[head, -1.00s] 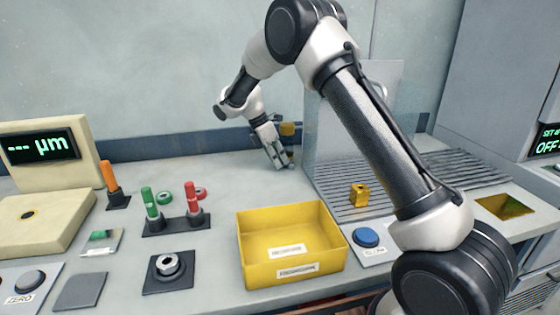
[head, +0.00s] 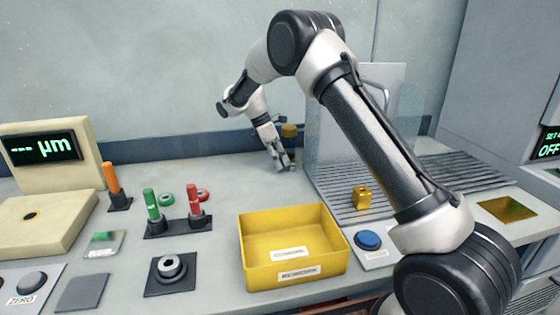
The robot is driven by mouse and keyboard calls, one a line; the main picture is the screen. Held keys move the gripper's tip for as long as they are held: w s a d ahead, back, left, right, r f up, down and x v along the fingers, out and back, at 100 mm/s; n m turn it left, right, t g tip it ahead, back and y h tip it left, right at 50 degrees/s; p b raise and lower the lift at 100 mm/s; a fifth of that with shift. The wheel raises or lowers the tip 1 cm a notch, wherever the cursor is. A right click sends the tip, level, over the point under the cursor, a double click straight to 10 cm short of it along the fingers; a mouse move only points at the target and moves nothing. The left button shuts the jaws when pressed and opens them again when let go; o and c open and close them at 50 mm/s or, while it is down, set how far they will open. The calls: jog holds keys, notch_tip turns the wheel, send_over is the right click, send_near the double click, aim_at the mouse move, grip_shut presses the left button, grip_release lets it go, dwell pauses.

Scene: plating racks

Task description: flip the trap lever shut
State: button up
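My gripper (head: 283,165) is at the back of the bench, pointing down, just left of the clear panel. It is small and partly seen edge-on, so I cannot tell whether its fingers are open or shut. A dark yellow part (head: 289,131) shows right behind my gripper, close to the back wall. My gripper partly covers what is there. I cannot make out a trap lever clearly, nor whether the gripper touches anything.
A yellow bin (head: 292,262) stands at the front middle, with a blue button (head: 368,240) at its right. A clear panel (head: 330,150) and a ribbed drainboard (head: 345,205) with a brass block (head: 361,197) lie right. Red and green plugs (head: 152,205) stand left.

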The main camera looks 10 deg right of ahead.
jog(key=shift+o, duration=0.8)
jog(key=shift+s, duration=0.1)
